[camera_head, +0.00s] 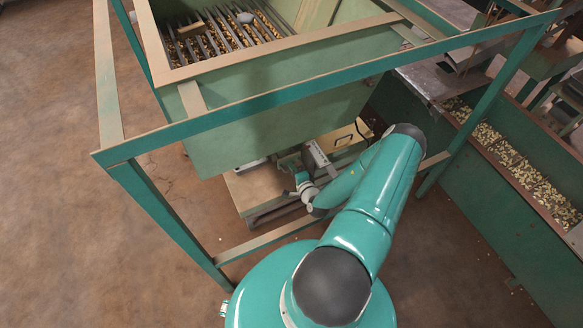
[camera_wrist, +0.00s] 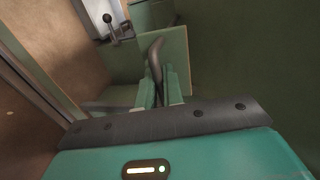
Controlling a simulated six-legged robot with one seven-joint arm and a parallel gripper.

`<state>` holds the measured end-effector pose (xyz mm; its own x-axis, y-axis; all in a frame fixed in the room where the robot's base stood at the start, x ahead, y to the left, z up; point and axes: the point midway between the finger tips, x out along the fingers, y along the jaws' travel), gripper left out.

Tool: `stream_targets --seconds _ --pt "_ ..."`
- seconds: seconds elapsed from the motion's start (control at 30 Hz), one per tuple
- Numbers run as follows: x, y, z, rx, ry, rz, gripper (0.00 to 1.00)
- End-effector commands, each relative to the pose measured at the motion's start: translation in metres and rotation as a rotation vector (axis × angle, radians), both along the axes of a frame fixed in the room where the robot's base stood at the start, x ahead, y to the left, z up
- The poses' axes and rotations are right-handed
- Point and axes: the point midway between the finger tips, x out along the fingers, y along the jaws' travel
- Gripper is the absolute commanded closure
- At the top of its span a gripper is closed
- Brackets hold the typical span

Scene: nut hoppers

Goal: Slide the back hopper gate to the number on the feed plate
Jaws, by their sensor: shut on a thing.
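My gripper (camera_wrist: 160,92) is shut on a dark curved handle (camera_wrist: 155,54), which stands up between the two green fingers in the wrist view. I take this handle to be that of a hopper gate; the gate's slide is hidden. In the head view my gripper (camera_head: 291,164) is low, under the green hopper (camera_head: 270,118), and the hopper wall hides part of what it holds. A pale yellow plate (camera_head: 343,138) shows beside it under the hopper. I cannot make out a number in either view.
A black-knobbed lever (camera_wrist: 108,20) stands on a pale surface beyond my gripper in the wrist view. The hopper's green frame (camera_head: 165,215) surrounds my arm's reach. A long trough of nuts (camera_head: 510,160) lies at right. The floor at left is clear.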

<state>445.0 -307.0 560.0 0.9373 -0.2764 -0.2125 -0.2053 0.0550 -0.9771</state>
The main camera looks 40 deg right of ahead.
Motion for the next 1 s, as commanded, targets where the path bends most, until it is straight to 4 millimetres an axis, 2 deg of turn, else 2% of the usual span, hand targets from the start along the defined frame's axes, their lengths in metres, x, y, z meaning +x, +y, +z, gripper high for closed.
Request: stream_targets --seconds 0.1,0.23,0.5,0.53,0.6,0.87,1.0 --pt "-0.023 0.008 -0.001 0.003 0.005 0.002 1.0" --pt "-0.037 0.011 0.0 0.002 0.004 0.002 1.0" --pt "-0.038 0.012 0.0 0.002 0.002 0.001 1.0" --pt "-0.038 0.012 0.0 0.002 0.002 0.001 0.87" --pt "-0.038 0.012 0.0 0.002 0.002 0.001 0.76" --pt "-0.038 0.011 0.0 0.002 0.002 0.001 0.76" --pt "-0.045 0.013 0.002 0.001 0.002 0.0 0.76"
